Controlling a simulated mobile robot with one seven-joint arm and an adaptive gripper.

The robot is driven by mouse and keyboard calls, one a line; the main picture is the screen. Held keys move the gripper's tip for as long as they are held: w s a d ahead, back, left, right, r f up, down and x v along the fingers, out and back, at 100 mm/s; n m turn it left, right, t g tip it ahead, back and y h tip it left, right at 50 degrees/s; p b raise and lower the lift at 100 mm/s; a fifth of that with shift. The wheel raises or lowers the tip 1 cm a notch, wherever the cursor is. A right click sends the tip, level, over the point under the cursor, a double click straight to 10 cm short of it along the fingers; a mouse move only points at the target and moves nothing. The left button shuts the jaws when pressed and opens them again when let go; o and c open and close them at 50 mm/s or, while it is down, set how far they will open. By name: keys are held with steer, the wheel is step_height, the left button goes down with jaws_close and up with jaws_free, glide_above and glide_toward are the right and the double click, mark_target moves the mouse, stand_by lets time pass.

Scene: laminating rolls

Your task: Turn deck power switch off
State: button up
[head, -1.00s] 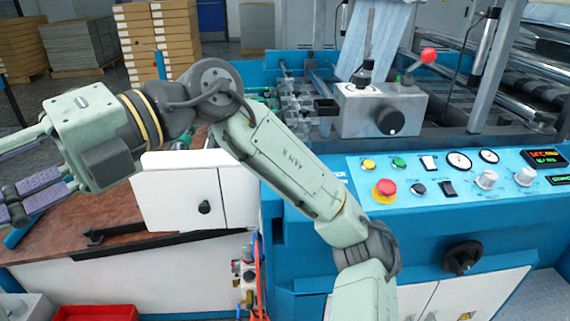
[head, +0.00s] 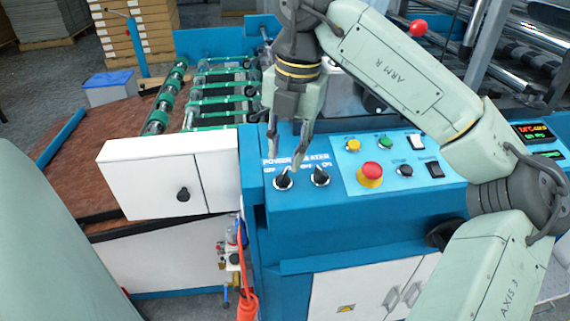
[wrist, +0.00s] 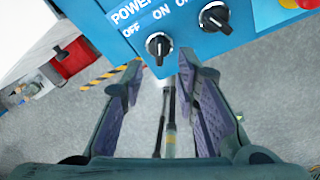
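The deck power switch is a black rotary knob (head: 283,181) on the blue sloping panel, under the lettering POWER with OFF and ON beside it. It also shows in the wrist view, a black knob (wrist: 158,46) just beyond my fingertips. I cannot tell its setting for certain. A similar black heater knob (head: 320,177) sits just right of it, and in the wrist view (wrist: 214,17). My gripper (head: 288,146) points down above the power knob. In the wrist view my gripper (wrist: 160,76) is open and empty, with the knob roughly in line with the gap.
A red emergency button (head: 370,173) and smaller switches stand to the right on the panel. A white box (head: 150,178) with a dark knob adjoins the panel's left side. Green-ringed rollers (head: 222,90) lie behind. An orange hose (head: 246,300) hangs below.

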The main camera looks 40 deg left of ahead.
mark_target(283, 175)
steer(key=f, duration=0.5)
steer(key=shift+s+a+p, duration=0.15)
steer(key=shift+a+p, duration=0.15)
steer(key=shift+p, duration=0.05)
jaws_close()
